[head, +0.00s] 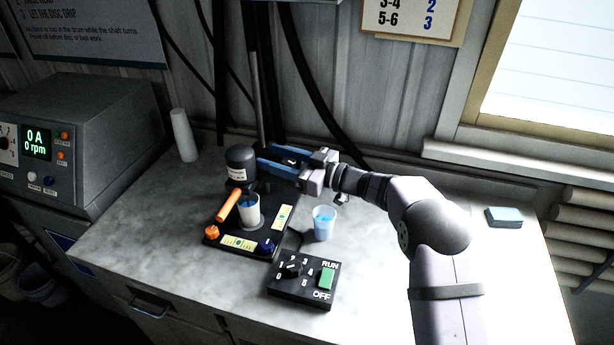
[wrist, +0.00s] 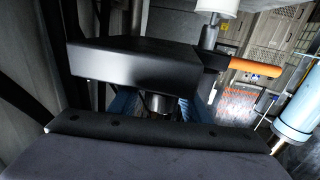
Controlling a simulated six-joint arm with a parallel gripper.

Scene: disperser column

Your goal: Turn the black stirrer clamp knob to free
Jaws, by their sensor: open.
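The stirrer's black motor head (head: 240,160) sits on the upright column (head: 258,105) above the base plate. My gripper (head: 262,156) is open, its blue fingers reaching left to the column just right of the motor head. In the wrist view a black block (wrist: 140,66) crosses above my gripper (wrist: 160,108). A short dark round piece (wrist: 160,103) shows between the blue fingers; it looks like the clamp knob, but its setting cannot be read. I cannot tell whether the fingers touch it.
An orange handle (head: 229,205), an orange knob (head: 212,232) and a blue knob (head: 266,246) are on the base. Dark cables hang behind.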

